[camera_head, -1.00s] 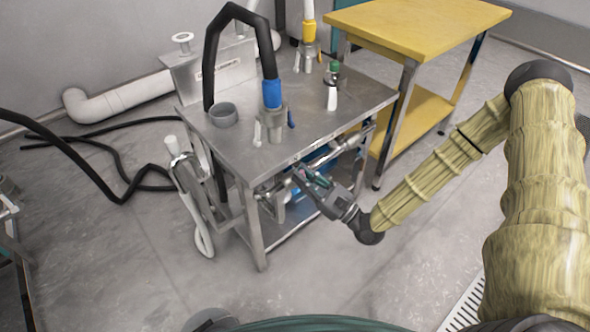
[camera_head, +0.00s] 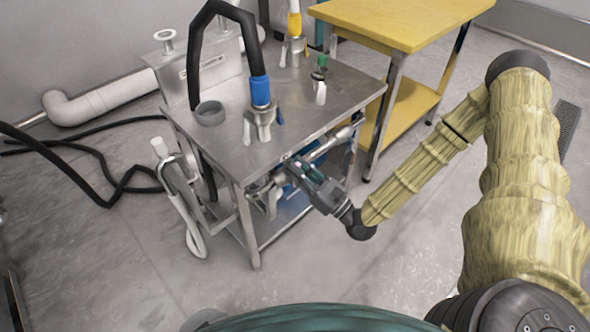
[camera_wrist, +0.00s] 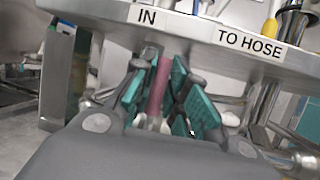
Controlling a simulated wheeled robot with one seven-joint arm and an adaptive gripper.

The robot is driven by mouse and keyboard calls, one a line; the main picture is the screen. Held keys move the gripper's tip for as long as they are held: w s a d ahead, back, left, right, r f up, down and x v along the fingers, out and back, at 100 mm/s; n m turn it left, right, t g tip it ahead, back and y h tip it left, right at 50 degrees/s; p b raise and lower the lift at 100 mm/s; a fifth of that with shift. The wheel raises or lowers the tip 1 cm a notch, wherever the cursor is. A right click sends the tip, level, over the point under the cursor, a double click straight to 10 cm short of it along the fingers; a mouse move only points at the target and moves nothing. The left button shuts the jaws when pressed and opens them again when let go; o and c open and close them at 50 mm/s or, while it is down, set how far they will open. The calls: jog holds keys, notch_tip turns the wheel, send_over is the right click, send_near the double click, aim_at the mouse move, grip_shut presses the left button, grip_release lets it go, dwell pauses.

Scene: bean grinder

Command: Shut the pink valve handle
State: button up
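The pink valve handle (camera_wrist: 158,88) shows in the wrist view as a slim, nearly upright bar just under the front edge of the steel table, by the "IN" label (camera_wrist: 147,16). My gripper (camera_wrist: 160,90) has its teal finger pads on both sides of the handle. The pads look apart, with the handle in the gap; whether one touches it I cannot tell. In the head view my gripper (camera_head: 296,166) is under the table's front edge at the pipes, and the handle cannot be made out.
A yellow table (camera_head: 405,20) stands behind right. Black hoses (camera_head: 100,160) lie on the floor at left.

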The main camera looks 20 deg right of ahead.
jog(key=shift+o, duration=1.4)
jog(key=shift+d, duration=0.15)
jog(key=shift+s+f, duration=0.15)
jog(key=shift+s, duration=0.05)
jog(key=v, duration=1.1)
jog(key=shift+s, duration=0.3)
jog(key=shift+d, duration=0.1)
